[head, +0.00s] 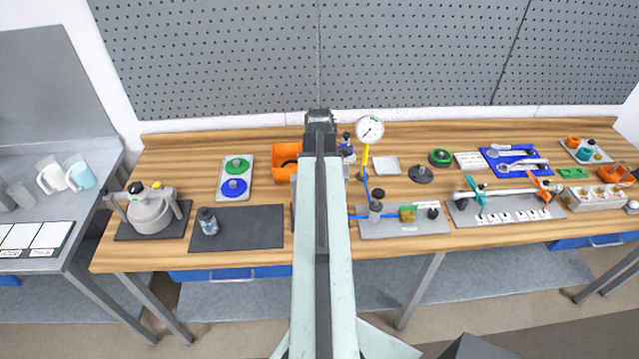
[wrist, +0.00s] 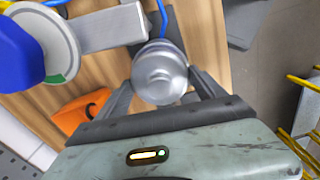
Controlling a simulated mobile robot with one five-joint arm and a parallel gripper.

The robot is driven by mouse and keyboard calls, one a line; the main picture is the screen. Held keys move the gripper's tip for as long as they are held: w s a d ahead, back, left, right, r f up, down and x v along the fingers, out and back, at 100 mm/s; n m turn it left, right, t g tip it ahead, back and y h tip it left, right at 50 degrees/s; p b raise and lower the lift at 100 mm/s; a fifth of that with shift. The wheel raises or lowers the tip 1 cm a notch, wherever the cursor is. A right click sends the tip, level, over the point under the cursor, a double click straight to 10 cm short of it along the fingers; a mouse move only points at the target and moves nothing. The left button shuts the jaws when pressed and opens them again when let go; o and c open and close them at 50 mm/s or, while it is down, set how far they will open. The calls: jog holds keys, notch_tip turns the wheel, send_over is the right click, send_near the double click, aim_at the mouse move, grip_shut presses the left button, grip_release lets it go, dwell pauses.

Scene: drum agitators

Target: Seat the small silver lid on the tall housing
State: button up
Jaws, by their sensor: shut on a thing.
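My gripper (wrist: 163,85) is shut on a round, stepped silver piece, which looks like the small silver lid (wrist: 159,72), seen from above between the two fingers. In the head view, my gripper (head: 320,120) is at the far end of my arm near the back of the bench, and the lid is hidden there. I cannot clearly make out the tall housing; my arm covers the middle of the bench. What lies directly under the lid is hidden. A grey bar (wrist: 95,30) with a ring and a blue knob (wrist: 22,55) lies left of the lid in the wrist view.
An orange bin (head: 288,150) stands left of my arm. A dial gauge (head: 369,129) stands upright close on the right. A dark mat (head: 255,225) left of my arm has bare room beside a small bottle (head: 207,221).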

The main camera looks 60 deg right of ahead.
jog(key=o, duration=2.1)
jog(key=shift+c, duration=0.2)
notch_tip(320, 180, up, 8)
jog(key=p, duration=0.8)
jog(key=shift+f, duration=0.1)
